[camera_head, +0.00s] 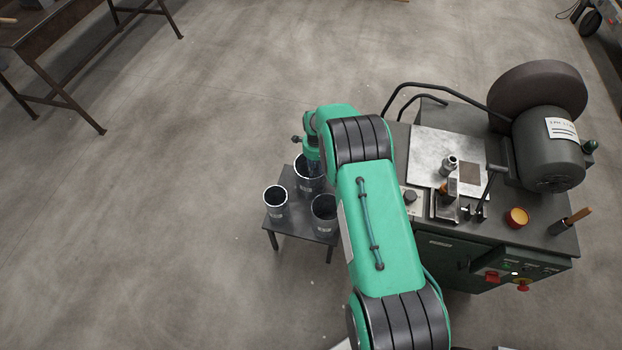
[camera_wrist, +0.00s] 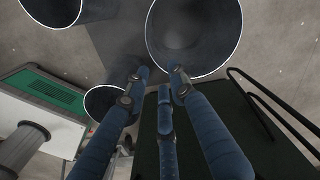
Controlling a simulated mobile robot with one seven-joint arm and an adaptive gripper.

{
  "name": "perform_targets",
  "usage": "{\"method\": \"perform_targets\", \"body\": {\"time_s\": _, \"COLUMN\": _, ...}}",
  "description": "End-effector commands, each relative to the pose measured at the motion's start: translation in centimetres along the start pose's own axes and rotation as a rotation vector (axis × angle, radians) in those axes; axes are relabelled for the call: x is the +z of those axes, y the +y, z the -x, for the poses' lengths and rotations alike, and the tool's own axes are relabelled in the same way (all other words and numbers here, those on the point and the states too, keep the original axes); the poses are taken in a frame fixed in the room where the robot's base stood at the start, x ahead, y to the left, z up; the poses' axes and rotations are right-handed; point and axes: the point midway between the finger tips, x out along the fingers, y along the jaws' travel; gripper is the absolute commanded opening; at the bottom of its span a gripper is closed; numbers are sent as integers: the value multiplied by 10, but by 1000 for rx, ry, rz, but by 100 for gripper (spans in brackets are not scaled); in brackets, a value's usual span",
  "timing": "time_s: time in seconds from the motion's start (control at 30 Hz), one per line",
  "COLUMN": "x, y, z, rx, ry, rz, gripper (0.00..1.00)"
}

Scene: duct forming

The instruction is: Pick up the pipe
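My gripper (camera_head: 312,168) points down over the rear one of three dark, white-rimmed open cylinders on a small table. In the wrist view its blue fingers (camera_wrist: 157,80) are spread, with nothing between the tips. The tips are close to the rim of the largest-looking cylinder (camera_wrist: 190,40); I cannot tell if they touch it. I see no pipe inside it. A short metal cylinder (camera_head: 449,164), which may be a pipe, stands on the machine top to the right, away from my gripper.
The other cylinders stand at the left (camera_head: 275,200) and front right (camera_head: 325,212) of the small table (camera_head: 286,232). The green machine (camera_head: 455,258) carries a motor (camera_head: 548,150) and bent black bars. An orange-topped container (camera_head: 516,217) sits near its front.

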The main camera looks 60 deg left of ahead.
Motion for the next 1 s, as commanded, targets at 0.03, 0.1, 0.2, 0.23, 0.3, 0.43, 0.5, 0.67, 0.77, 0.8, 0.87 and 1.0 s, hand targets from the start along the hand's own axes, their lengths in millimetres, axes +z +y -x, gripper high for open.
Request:
{"method": "perform_targets", "body": {"time_s": 0.03, "x": 0, "y": 0, "z": 0, "rx": 0, "ry": 0, "rz": 0, "gripper": 24}}
{"method": "perform_targets", "body": {"time_s": 0.1, "x": 0, "y": 0, "z": 0, "rx": 0, "ry": 0, "rz": 0, "gripper": 24}}
{"method": "perform_targets", "body": {"time_s": 0.2, "x": 0, "y": 0, "z": 0, "rx": 0, "ry": 0, "rz": 0, "gripper": 24}}
{"method": "perform_targets", "body": {"time_s": 0.23, "x": 0, "y": 0, "z": 0, "rx": 0, "ry": 0, "rz": 0, "gripper": 24}}
{"method": "perform_targets", "body": {"time_s": 0.3, "x": 0, "y": 0, "z": 0, "rx": 0, "ry": 0, "rz": 0, "gripper": 24}}
{"method": "perform_targets", "body": {"time_s": 0.43, "x": 0, "y": 0, "z": -6, "rx": 1, "ry": 0, "rz": 1, "gripper": 24}}
{"method": "perform_targets", "body": {"time_s": 0.5, "x": 0, "y": 1, "z": -12, "rx": 1, "ry": 0, "rz": 1, "gripper": 24}}
{"method": "perform_targets", "body": {"time_s": 0.67, "x": 0, "y": 1, "z": -32, "rx": 2, "ry": 0, "rz": 1, "gripper": 24}}
{"method": "perform_targets", "body": {"time_s": 0.77, "x": 0, "y": 1, "z": -46, "rx": 2, "ry": 0, "rz": 1, "gripper": 24}}
{"method": "perform_targets", "body": {"time_s": 0.8, "x": 0, "y": 1, "z": -53, "rx": 2, "ry": 0, "rz": 1, "gripper": 24}}
{"method": "perform_targets", "body": {"time_s": 0.87, "x": 0, "y": 1, "z": -61, "rx": 1, "ry": 0, "rz": 1, "gripper": 24}}
{"method": "perform_targets", "body": {"time_s": 1.0, "x": 0, "y": 0, "z": -76, "rx": 0, "ry": 0, "rz": 1, "gripper": 24}}
